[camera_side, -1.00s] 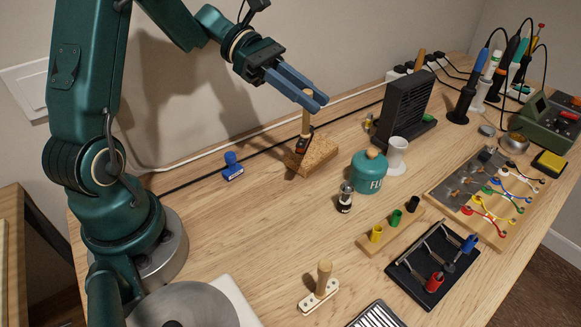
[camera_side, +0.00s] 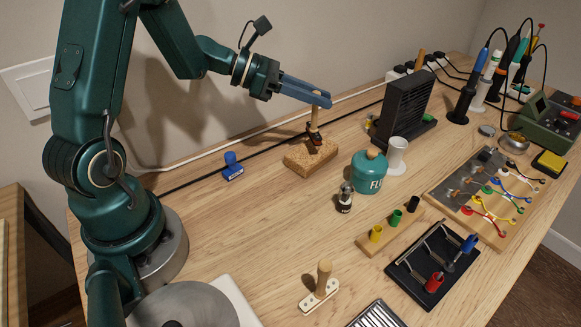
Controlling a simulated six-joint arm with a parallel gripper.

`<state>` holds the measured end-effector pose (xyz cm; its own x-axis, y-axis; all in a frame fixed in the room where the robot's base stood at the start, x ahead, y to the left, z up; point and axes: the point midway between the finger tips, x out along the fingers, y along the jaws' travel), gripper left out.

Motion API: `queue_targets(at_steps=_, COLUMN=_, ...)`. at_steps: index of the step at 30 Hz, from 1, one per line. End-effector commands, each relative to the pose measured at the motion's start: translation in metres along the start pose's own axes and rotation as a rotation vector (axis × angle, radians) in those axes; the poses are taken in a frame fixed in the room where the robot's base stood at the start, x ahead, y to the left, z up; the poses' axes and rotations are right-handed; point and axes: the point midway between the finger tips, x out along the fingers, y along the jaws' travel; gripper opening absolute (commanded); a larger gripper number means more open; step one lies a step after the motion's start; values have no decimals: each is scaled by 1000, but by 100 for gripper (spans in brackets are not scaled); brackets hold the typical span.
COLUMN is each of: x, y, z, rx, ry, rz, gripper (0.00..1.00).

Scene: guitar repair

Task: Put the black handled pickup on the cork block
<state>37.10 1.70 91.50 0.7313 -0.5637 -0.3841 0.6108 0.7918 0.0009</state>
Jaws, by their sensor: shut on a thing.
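My gripper (camera_side: 318,98) has its blue-grey fingers shut on the wooden handle of the black handled pickup (camera_side: 315,139). The pickup hangs upright below the fingers, its dark base at the far right part of the cork block (camera_side: 302,162). Whether the base touches the cork or is slightly above it, I cannot tell. The cork block lies on the wooden table, left of the green flux tin. A second handled pickup, cream coloured (camera_side: 319,290), stands on the table at the front.
The green flux tin (camera_side: 370,173) and a small bottle (camera_side: 345,197) stand right of the block. A black fume extractor (camera_side: 401,110) is behind them. A blue stamp (camera_side: 232,167) is at left.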

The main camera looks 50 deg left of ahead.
Motion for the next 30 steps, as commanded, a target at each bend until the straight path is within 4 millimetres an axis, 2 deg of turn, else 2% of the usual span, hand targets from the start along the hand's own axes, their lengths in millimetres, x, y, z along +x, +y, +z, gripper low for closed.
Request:
queue_targets(at_steps=1, x=4, y=-1, z=-9, rx=-7, ry=2, rz=-3, gripper=0)
queue_targets(at_steps=6, x=11, y=-1, z=-26, rx=-2, ry=1, rz=-3, gripper=0)
queue_targets(at_steps=19, x=13, y=0, z=-31, rx=0, ry=-1, rz=-1, gripper=0)
queue_targets(at_steps=20, x=13, y=0, z=-31, rx=0, ry=0, rz=-1, gripper=25)
queue_targets(at_steps=21, x=13, y=0, z=-31, rx=1, ry=0, rz=-1, gripper=40)
queue_targets(at_steps=22, x=13, y=0, z=-31, rx=1, ry=0, rz=-1, gripper=51)
queue_targets(at_steps=30, x=13, y=0, z=-31, rx=1, ry=0, rz=-1, gripper=51)
